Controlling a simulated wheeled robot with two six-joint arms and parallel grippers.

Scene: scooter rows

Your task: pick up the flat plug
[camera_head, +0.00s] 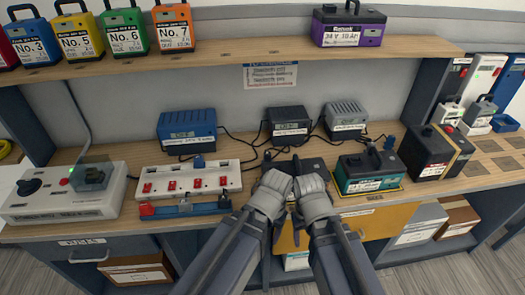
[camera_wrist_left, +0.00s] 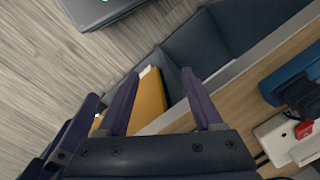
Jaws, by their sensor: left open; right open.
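I cannot tell for sure which piece is the flat plug. A small blue plug (camera_head: 198,162) stands at the back edge of the white power strip (camera_head: 233,178). Another small dark blue piece (camera_head: 389,143) sits by the teal charger (camera_head: 369,171). My right gripper (camera_head: 318,192) and left gripper (camera_head: 272,190) are side by side at the bench's front edge, right of the strip; their fingertips are mostly hidden. In the left wrist view my left gripper (camera_wrist_left: 160,73) is open with nothing between its fingers; a strip corner with a red switch (camera_wrist_left: 303,129) shows at right.
A blue charger (camera_head: 187,131) and two grey ones stand behind, with black cables across the bench. A grey box with a knob (camera_head: 62,191) is at left. A shelf (camera_head: 240,62) with coloured batteries overhangs the back. A black battery (camera_head: 435,152) stands at right.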

